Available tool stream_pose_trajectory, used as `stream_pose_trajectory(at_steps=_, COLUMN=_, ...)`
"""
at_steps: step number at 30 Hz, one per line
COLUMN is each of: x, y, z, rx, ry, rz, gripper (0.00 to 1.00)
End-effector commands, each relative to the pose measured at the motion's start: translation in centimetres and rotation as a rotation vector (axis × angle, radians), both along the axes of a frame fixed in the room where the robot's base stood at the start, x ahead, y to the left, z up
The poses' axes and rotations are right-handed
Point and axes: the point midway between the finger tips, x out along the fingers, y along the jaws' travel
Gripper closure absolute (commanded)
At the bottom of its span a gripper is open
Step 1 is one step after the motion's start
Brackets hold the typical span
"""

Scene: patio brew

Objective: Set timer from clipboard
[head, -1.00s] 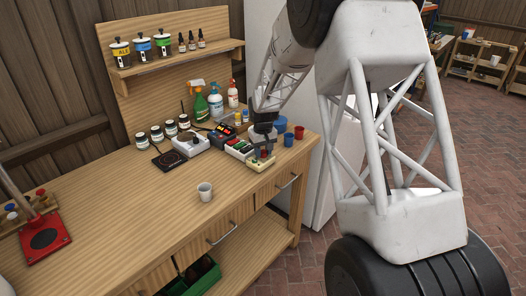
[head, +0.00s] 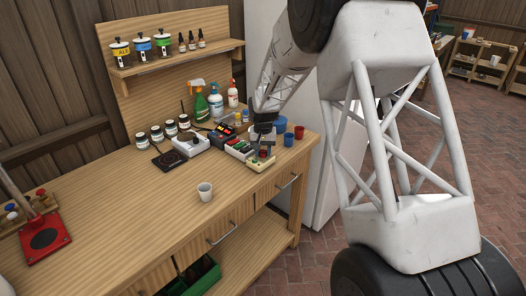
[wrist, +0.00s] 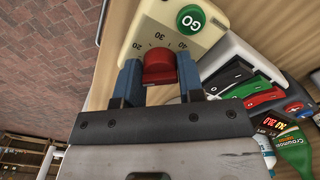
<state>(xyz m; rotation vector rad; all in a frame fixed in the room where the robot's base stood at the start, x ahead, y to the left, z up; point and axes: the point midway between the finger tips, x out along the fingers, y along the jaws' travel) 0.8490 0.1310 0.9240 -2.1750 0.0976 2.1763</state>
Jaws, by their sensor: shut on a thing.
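The timer is a cream box with a green GO button; in the head view the timer (head: 262,164) sits near the bench's front right edge. In the wrist view the timer (wrist: 150,25) has a dial with the numbers 20, 30 and 40 around a red knob (wrist: 159,66). My gripper (wrist: 159,80) has its blue fingers on either side of the red knob, shut on it. In the head view my gripper (head: 261,150) is above the timer and hides part of it. I see no clipboard in either view.
A switch box (head: 239,149) with black, green and red rockers stands just left of the timer. Blue (head: 288,140) and red (head: 299,132) cups stand to its right. Bottles and jars line the back. The left middle of the bench is clear.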

Motion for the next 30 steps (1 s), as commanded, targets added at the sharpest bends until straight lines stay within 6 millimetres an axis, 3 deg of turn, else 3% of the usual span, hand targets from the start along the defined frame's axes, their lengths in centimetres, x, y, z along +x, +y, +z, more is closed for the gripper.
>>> stream_pose_trajectory(at_steps=4, x=0.1, y=0.0, z=0.2, rx=0.001, ry=-0.003, rz=0.001, gripper=0.88)
stream_pose_trajectory(at_steps=5, x=0.1, y=0.0, z=0.2, rx=0.001, ry=-0.003, rz=0.001, gripper=0.60)
stream_pose_trajectory(at_steps=6, x=0.1, y=0.0, z=0.2, rx=0.001, ry=-0.003, rz=0.001, gripper=0.54)
stream_pose_trajectory(at_steps=20, x=0.1, y=0.0, z=0.7, rx=0.001, ry=-0.002, rz=0.001, gripper=0.54)
stream_pose_trajectory(at_steps=30, x=0.1, y=0.0, z=4.4, rx=0.001, ry=-0.004, rz=0.001, gripper=0.54)
